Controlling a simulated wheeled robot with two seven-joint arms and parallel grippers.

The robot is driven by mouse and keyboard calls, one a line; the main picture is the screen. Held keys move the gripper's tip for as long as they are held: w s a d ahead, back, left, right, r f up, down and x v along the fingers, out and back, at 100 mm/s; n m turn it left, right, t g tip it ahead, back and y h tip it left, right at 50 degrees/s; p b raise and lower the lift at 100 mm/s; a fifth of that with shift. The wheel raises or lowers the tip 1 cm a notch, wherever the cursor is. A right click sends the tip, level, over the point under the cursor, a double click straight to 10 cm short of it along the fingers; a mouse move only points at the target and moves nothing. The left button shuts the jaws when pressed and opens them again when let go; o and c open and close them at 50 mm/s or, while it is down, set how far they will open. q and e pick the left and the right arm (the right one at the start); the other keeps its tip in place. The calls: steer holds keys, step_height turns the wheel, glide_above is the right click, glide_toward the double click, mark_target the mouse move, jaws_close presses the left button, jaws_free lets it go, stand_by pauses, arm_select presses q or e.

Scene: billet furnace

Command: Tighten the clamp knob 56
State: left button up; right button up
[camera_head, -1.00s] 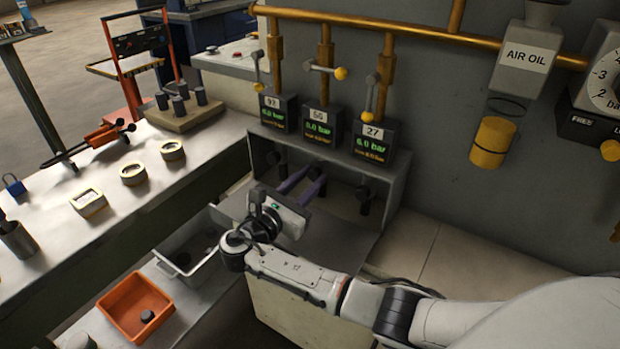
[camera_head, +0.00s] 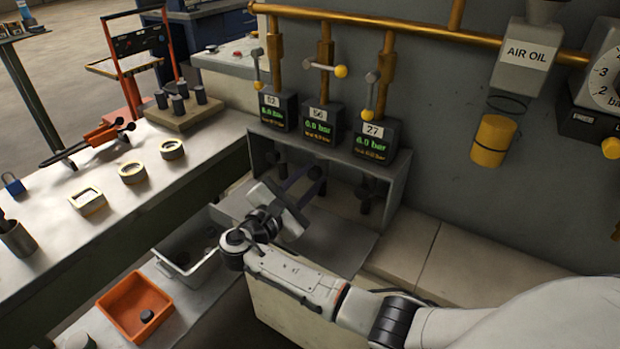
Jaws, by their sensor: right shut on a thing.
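The box labelled 56 (camera_head: 317,121) is the middle of three boxes with green displays, under the brass pipe. Beneath them is an open-fronted housing (camera_head: 395,185) with dark knobs inside. My right gripper (camera_head: 313,180) reaches into it from the front. Its fingers are shut on the clamp knob 56 (camera_head: 316,173), a dark knob below the middle box; the fingers hide part of it. The knob's thread and how tight it sits cannot be seen. My left gripper is not in view.
Dark knobs hang below the left box (camera_head: 277,108) and box 27 (camera_head: 375,139), close to either side. An orange bin (camera_head: 135,305) and a grey bin (camera_head: 190,262) stand lower left. The bench (camera_head: 50,215) at left holds rings and tools.

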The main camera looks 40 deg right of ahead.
steer(key=shift+a, duration=0.1)
steer(key=o, duration=1.1)
steer(key=shift+c, duration=0.2)
steer(key=v, duration=0.9)
steer(key=shift+s+a, duration=0.3)
steer(key=shift+a, duration=0.3)
